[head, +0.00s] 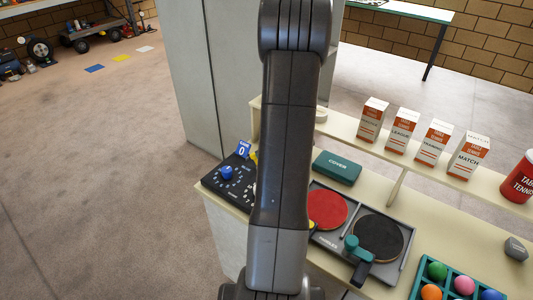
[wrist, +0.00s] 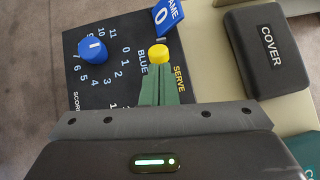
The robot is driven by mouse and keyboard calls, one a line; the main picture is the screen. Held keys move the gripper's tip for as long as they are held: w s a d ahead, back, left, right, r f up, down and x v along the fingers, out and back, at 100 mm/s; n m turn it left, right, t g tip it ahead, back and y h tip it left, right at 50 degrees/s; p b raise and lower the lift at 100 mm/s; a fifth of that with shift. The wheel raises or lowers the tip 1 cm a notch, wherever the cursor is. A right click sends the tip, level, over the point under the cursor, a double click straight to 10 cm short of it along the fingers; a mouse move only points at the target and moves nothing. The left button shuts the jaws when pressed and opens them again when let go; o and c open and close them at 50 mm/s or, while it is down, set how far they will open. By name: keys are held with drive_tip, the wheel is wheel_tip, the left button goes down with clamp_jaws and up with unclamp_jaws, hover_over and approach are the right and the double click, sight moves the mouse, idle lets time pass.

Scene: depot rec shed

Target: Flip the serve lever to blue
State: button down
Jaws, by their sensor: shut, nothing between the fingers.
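The dark scoreboard (wrist: 105,68) carries a blue dial (wrist: 93,50), white numbers and the words BLUE and SERVE. The serve lever's yellow knob (wrist: 158,54) is between those two words in the wrist view. My gripper (wrist: 158,72) is shut and empty, with its green fingertips right at the near side of the yellow knob. I cannot tell whether they touch it. The fingers hide the board below the knob, so the lever's other end label is not seen. In the head view my arm covers part of the scoreboard (head: 215,183) and hides the gripper.
A blue GAME card (wrist: 168,14) stands at the board's far edge. A COVER case (head: 337,167) lies right of it. A red paddle (head: 326,209), a black paddle (head: 379,238) and a ball tray (head: 419,287) are further right. Several boxes (head: 403,130) stand on the shelf behind.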

drive_tip(key=shift+r, duration=0.1)
drive_tip(key=shift+r+p, duration=0.7)
drive_tip(key=shift+p, duration=0.05)
wheel_tip(320, 180, up, 10)
drive_tip(key=s+p, duration=0.1)
drive_tip(key=p, duration=0.6)
drive_tip(key=shift+s+d, duration=0.4)
drive_tip(key=shift+f, duration=0.15)
wheel_tip(320, 180, down, 10)
drive_tip(key=w+b, duration=0.1)
drive_tip(key=b, duration=0.6)
drive_tip(key=shift+w+a, duration=0.35)
drive_tip(key=shift+w, duration=0.05)
drive_tip(key=shift+r, duration=0.2)
